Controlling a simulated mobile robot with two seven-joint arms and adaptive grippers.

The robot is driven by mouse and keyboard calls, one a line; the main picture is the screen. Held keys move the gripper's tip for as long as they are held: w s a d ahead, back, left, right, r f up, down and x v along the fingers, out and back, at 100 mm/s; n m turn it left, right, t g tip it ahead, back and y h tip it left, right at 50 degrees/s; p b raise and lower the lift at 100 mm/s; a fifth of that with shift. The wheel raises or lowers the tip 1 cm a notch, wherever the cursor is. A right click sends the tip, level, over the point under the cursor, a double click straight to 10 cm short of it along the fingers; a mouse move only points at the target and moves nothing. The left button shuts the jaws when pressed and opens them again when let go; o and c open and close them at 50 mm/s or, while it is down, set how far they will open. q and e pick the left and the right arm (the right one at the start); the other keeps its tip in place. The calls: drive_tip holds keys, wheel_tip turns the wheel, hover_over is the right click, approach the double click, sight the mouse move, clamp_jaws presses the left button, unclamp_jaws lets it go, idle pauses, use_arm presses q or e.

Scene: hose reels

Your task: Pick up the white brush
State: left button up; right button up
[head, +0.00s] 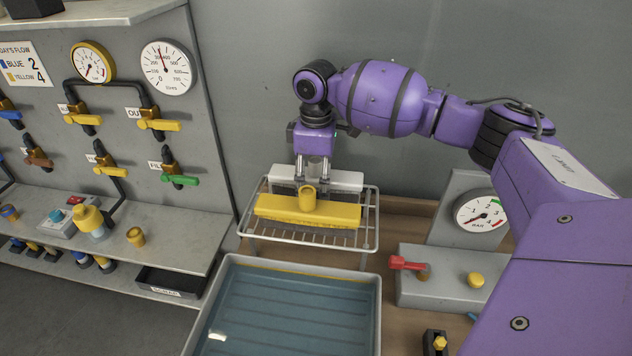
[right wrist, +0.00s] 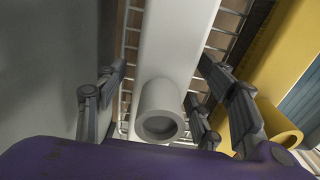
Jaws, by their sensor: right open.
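The white brush (head: 346,180) lies on a wire rack, behind a yellow brush (head: 280,207). In the right wrist view the white brush (right wrist: 178,45) runs away from me, its round hollow socket (right wrist: 160,112) nearest. My right gripper (head: 314,176) points down over the white brush. In the right wrist view its open fingers (right wrist: 163,75) stand on either side of the white brush, with gaps to it. The right fingers are between the white brush and the yellow brush (right wrist: 287,45). The gripper hides part of the white brush in the head view. My left gripper is not in view.
The wire rack (head: 367,235) stands behind a tray of water (head: 375,300). A gauge panel (head: 470,180) and a grey box with a red lever (head: 440,290) are at the right. A valve panel (head: 130,185) is at the left. The grey wall is close behind the rack.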

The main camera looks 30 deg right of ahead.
drive_tip(key=shift+c, duration=0.2)
drive_tip(key=c, duration=1.4)
drive_tip(key=shift+c, duration=0.2)
drive_tip(key=shift+r, duration=0.1)
